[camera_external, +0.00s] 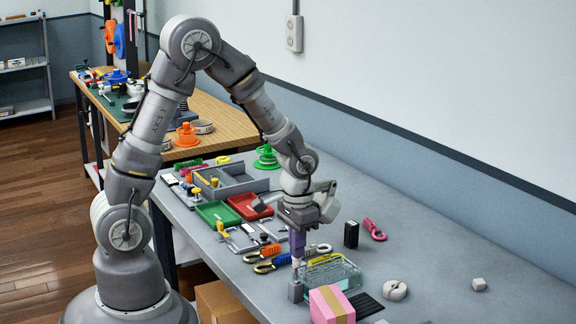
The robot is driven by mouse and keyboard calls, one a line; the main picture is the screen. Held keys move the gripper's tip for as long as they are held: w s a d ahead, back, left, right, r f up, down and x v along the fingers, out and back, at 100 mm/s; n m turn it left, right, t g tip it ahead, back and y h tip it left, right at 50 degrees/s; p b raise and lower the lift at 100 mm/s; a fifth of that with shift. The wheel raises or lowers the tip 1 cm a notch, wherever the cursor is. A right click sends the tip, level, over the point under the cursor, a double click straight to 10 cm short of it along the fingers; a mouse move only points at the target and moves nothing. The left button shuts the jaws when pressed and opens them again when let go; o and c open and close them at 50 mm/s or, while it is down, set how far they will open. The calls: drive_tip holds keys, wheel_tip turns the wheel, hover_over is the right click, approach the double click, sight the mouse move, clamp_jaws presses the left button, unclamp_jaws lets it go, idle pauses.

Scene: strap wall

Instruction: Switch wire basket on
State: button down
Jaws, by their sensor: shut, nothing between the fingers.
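The wire basket (345,277), a low box with greenish see-through sides and a yellow strip at its back edge, stands on the grey table. My gripper (297,265) points down at the basket's left end. It is shut and holds nothing. A small grey block (296,291) is right below the fingertips, beside the basket's left front corner. I cannot tell whether the fingertips touch the block or the basket. No switch can be made out on the basket at this size.
A pink box (331,305) stands close in front of the basket. A black block (351,234) and pink tool (374,229) are behind; a white round object (394,290) is right. The table's right part is mostly clear.

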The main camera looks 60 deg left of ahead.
sight(296, 266)
wheel_tip(296, 266, down, 5)
drive_tip(key=b, duration=0.2)
drive_tip(key=shift+r+b, duration=0.2)
drive_tip(key=shift+b, duration=0.2)
drive_tip(key=shift+s, duration=0.2)
wheel_tip(296, 266, up, 15)
drive_tip(key=p, duration=0.7)
drive_tip(key=shift+w+f, duration=0.15)
drive_tip(key=shift+f, duration=0.05)
drive_tip(key=shift+w, duration=0.1)
